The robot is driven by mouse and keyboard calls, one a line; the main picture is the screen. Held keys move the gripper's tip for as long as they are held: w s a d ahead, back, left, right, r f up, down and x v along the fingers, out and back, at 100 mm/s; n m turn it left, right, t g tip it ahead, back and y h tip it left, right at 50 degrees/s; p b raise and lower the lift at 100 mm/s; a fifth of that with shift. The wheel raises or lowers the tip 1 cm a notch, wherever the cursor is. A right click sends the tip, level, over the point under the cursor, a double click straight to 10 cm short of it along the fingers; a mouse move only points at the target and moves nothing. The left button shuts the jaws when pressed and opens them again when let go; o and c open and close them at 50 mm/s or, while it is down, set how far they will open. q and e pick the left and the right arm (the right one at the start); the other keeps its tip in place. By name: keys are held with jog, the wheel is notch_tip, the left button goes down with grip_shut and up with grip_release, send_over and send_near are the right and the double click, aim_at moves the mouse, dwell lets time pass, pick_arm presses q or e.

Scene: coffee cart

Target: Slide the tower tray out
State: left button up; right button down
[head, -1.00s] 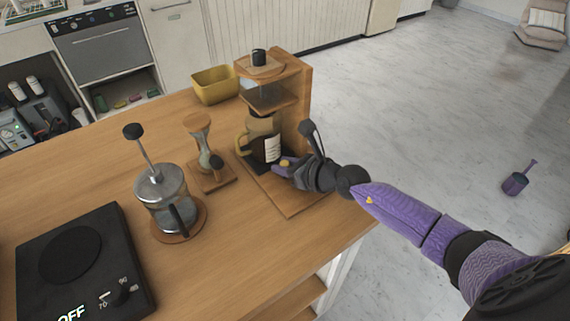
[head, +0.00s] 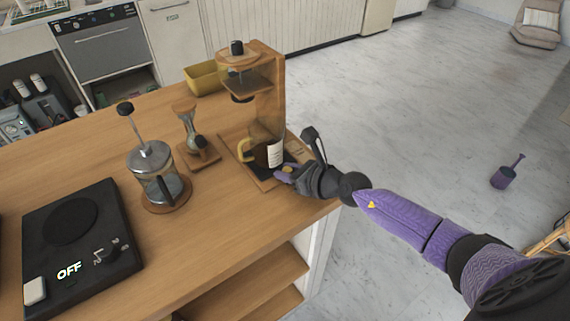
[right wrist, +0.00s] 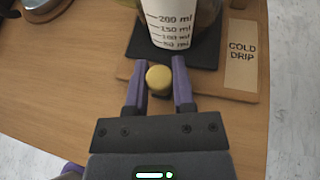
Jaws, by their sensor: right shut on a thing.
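The tower tray is a flat black plate (right wrist: 206,52) on the wooden base of the cold drip tower (head: 268,90). A glass carafe (head: 266,153) with dark liquid and a white volume scale stands upright on it, also in the right wrist view (right wrist: 178,22). The tray has a round brass knob (right wrist: 159,77) at its front. My right gripper (head: 285,172) is shut on this knob, one purple finger on each side (right wrist: 160,88). The carafe stands forward of the tower's upper dripper, with a gap visible between them. My left gripper is not in view.
A yellow bin (head: 203,80) is behind. The tabletop's right edge and floor lie close to my right arm.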

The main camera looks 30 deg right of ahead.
jog(key=shift+s+d+r, duration=0.1)
jog(key=shift+s, duration=0.55)
jog(key=shift+f, duration=0.25)
jog(key=c, duration=0.9)
grip_release()
jog(key=o, duration=0.4)
jog(key=shift+s+r, duration=0.1)
jog(key=shift+s, duration=0.15)
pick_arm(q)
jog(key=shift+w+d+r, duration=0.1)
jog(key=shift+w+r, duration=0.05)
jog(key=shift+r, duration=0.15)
pick_arm(e)
jog(key=shift+o, duration=0.2)
jog(key=shift+w, duration=0.1)
